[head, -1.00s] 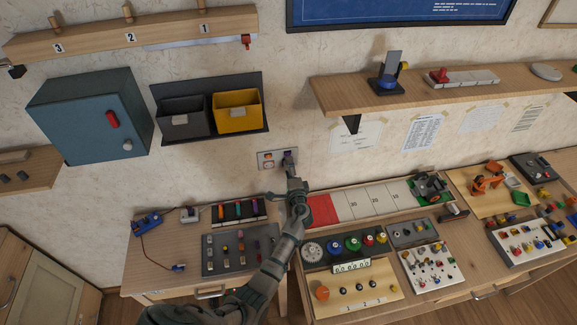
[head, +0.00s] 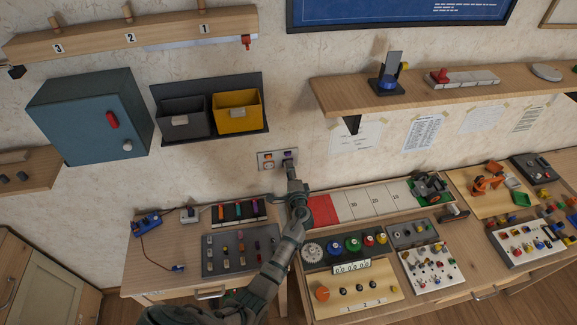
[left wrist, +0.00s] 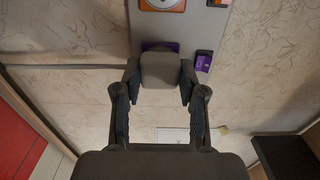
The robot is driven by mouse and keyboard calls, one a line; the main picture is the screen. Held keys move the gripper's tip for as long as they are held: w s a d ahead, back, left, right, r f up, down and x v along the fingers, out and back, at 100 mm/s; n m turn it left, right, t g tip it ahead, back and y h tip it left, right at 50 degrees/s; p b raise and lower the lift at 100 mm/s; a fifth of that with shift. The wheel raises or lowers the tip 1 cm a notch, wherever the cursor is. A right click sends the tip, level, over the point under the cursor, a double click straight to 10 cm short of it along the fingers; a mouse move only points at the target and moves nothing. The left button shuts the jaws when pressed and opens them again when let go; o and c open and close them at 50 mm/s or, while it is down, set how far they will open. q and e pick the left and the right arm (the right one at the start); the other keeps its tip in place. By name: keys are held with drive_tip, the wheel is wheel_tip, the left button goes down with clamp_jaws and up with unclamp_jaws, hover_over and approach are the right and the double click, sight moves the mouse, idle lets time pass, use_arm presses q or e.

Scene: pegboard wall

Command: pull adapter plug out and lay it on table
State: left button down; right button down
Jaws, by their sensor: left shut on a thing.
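The adapter plug (left wrist: 160,71) is a dark grey block in the left wrist view. My left gripper (left wrist: 160,88) is shut on it, one finger on each side. The grey wall socket plate (head: 265,161) is on the wall above the left table. In the left wrist view a purple socket (left wrist: 160,46) shows just behind the plug. I cannot tell whether the plug is still partly seated. In the head view my left gripper (head: 291,166) is at the plate's right part and hides much of the plug. My right gripper is not in view.
The left table (head: 160,262) has bare wood at its front left. It holds a blue device (head: 146,222) with a cord, a small white block (head: 188,214) and a grey parts board (head: 240,264). A yellow bin (head: 237,112) hangs above left; a wooden shelf (head: 450,90) is above right.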

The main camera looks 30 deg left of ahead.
use_arm(q)
drive_tip(key=shift+p+v, duration=0.45)
drive_tip(key=shift+v, duration=2.15)
drive_tip(key=shift+w, duration=0.1)
